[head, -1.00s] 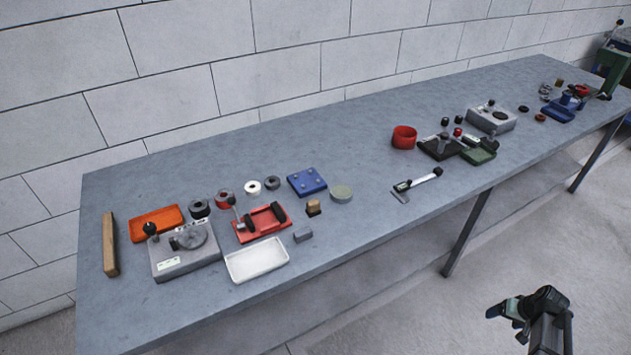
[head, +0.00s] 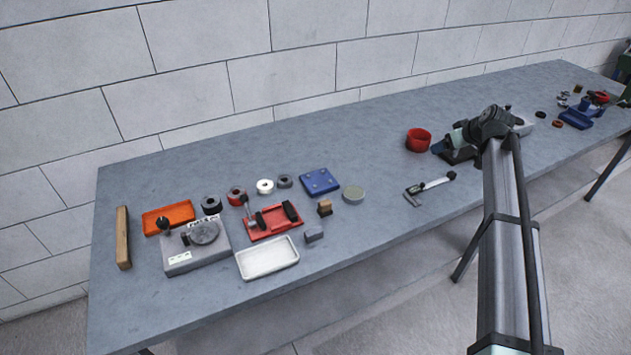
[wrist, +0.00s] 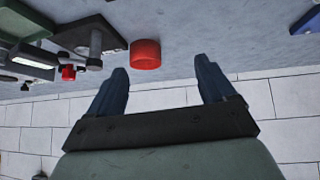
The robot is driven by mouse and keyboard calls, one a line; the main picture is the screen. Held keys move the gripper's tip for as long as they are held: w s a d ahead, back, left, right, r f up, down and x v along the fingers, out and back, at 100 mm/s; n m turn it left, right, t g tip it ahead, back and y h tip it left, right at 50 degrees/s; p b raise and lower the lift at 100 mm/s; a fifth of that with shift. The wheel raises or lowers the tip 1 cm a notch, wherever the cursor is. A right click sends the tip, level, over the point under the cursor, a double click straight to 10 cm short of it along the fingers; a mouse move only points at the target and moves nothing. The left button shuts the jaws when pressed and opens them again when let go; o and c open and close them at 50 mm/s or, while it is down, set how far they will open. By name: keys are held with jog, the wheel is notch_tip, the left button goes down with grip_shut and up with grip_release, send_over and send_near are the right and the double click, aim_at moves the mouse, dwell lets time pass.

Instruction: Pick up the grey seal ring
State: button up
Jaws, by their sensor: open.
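A dark grey ring (head: 285,181), which looks like the grey seal ring, lies on the table in the head view. It sits at the right end of a row with a white ring (head: 265,186), a red ring (head: 236,195) and a black ring (head: 211,204). My gripper (head: 458,136) is over the table well to the right of this row, near the red cup. In the wrist view my gripper (wrist: 160,72) has its two fingers wide apart with nothing between them. The grey ring does not show in the wrist view.
A red fixture (head: 272,222) stands in front. The red cup (head: 418,140) also shows in the wrist view (wrist: 146,54). The table between disc and cup is mostly clear.

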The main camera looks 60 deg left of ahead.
jog(key=s+a+n+g+h, duration=0.1)
jog(key=s+a+n, duration=0.1)
jog(key=s+a, duration=0.55)
jog(key=s+a+n+g, duration=0.2)
jog(key=s+a, duration=0.2)
jog(key=s, duration=0.6)
jog(key=n+g+h, duration=0.2)
jog(key=n+h, duration=0.1)
jog(key=n, duration=0.3)
send_near(284, 179)
jog(key=x, duration=0.8)
jog(key=shift+f, duration=0.2)
jog(key=shift+c, duration=0.3)
jog(key=c, duration=1.1)
